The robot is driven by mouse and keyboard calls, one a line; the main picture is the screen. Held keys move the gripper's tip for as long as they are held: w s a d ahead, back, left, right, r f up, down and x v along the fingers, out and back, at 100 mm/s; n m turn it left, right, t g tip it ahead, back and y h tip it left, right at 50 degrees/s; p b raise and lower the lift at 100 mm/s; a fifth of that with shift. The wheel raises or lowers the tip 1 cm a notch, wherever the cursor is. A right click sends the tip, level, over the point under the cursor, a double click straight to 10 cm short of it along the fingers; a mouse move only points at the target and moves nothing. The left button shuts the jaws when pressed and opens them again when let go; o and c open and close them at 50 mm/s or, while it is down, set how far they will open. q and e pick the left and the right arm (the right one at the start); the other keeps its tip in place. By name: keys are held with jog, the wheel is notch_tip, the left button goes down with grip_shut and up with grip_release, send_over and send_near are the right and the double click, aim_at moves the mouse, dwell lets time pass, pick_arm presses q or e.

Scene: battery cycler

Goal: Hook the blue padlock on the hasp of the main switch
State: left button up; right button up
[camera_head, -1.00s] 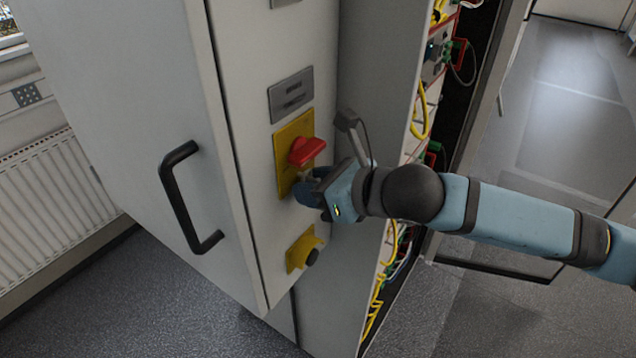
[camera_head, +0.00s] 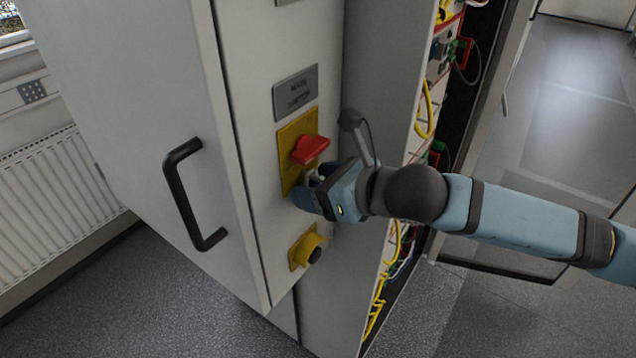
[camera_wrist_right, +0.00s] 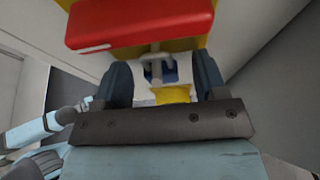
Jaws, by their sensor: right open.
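The main switch has a red handle (camera_head: 310,149) on a yellow plate (camera_head: 287,166) on the cabinet front. In the right wrist view, the red handle (camera_wrist_right: 140,20) fills the top. A grey metal loop (camera_wrist_right: 156,66) shows just below it, with a small blue patch (camera_wrist_right: 171,76) that looks like part of the blue padlock. My right gripper (camera_head: 309,190) is just below the handle. Its fingers (camera_wrist_right: 162,76) stand open on either side of the loop and blue patch. Whether the loop is the hasp or the shackle, and whether they are joined, I cannot tell.
A yellow box with a black button (camera_head: 307,248) sits below the switch. A black door handle (camera_head: 183,195) is to the left. The open cabinet side with yellow cables (camera_head: 425,110) lies beyond my right arm. Part of a light-blue arm, apparently my left (camera_wrist_right: 40,128), shows in the wrist view.

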jog(key=b+v, duration=0.3)
jog(key=v, duration=1.1)
jog(key=w+a+f+m+t+y, duration=0.1)
jog(key=w+a+f+m, duration=0.1)
jog(key=f+m, duration=0.3)
jog(key=w+a+f+m+y, duration=0.1)
jog(key=a+f+m, duration=0.15)
jog(key=m, duration=0.45)
notch_tip(320, 180, down, 13)
jog(key=w+d+m+t+h, duration=0.1)
jog(key=d+m+t+h, duration=0.15)
jog(key=m, duration=1.25)
jog(key=s+d+f+m+h, duration=0.3)
jog(key=s+d+f+m, duration=0.2)
jog(key=f, duration=0.8)
jog(key=s+d+f+m+h, duration=0.4)
jog(key=s+d+f+m, duration=0.2)
jog(key=s+f+m, duration=0.4)
notch_tip(320, 180, down, 3)
jog(key=shift+s+r+m, duration=0.15)
jog(key=shift+s+m, duration=0.2)
jog(key=shift+m, duration=0.55)
jog(key=shift+g+h, duration=0.25)
